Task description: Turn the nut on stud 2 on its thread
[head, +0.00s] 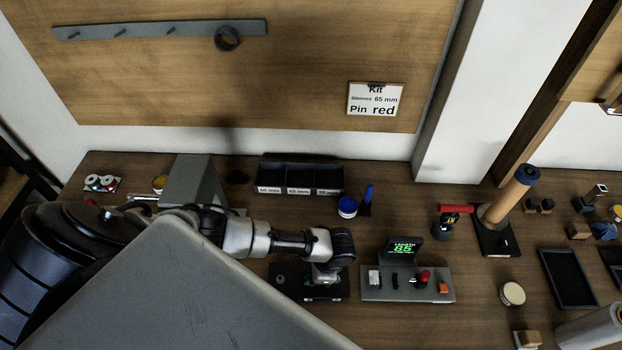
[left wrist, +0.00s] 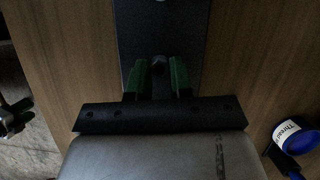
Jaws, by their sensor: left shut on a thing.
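My left gripper (head: 325,278) points down over a black plate (head: 338,295) on the bench. In the left wrist view the plate (left wrist: 160,20) lies beneath the green fingers of the gripper (left wrist: 158,78). The fingers are shut on a small dark rounded thing, the nut (left wrist: 158,64), one finger on each side. The stud's thread under the nut is hidden, and I cannot read a stud number. Another small stud (head: 281,279) seems to stand at the left of the plate, partly in shadow.
A grey box with a green display reading 85 (head: 400,285) stands close to the right of the plate. A blue-lidded tub (head: 347,207) and a labelled black bin (head: 300,178) are behind. A roller stand (head: 512,198) is farther right.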

